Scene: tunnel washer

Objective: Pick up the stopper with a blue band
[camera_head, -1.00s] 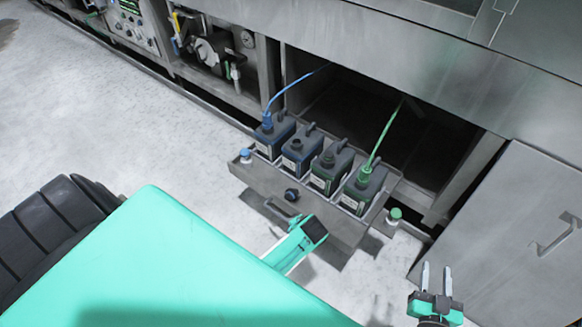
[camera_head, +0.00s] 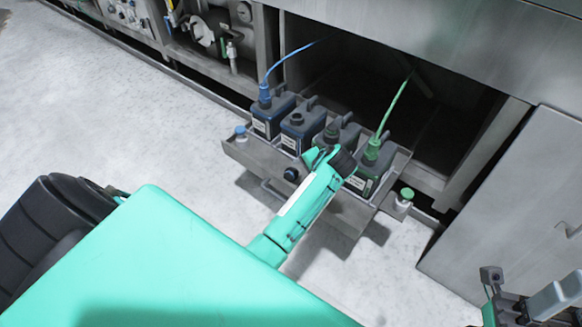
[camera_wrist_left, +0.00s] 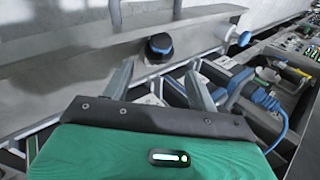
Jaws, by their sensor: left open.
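The stopper with a blue band (camera_head: 291,174) is a small dark knob at the front of the pulled-out drawer (camera_head: 262,163). In the left wrist view the stopper (camera_wrist_left: 160,46) shows its blue ring, just beyond my fingertips. My left gripper (camera_head: 312,158) is just right of the stopper in the head view, its fingers hard to make out there. In the left wrist view my left gripper (camera_wrist_left: 158,76) is open and empty, a finger on each side below the stopper. My right gripper (camera_head: 522,287) is at the lower right corner, fingers apart, partly cut off.
Several dark jugs stand in the drawer, one with a blue hose (camera_head: 275,68) and one with a green hose (camera_head: 392,112). A blue-capped bottle (camera_head: 241,131) and a green-capped bottle (camera_head: 406,194) sit at its ends. The floor in front is clear.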

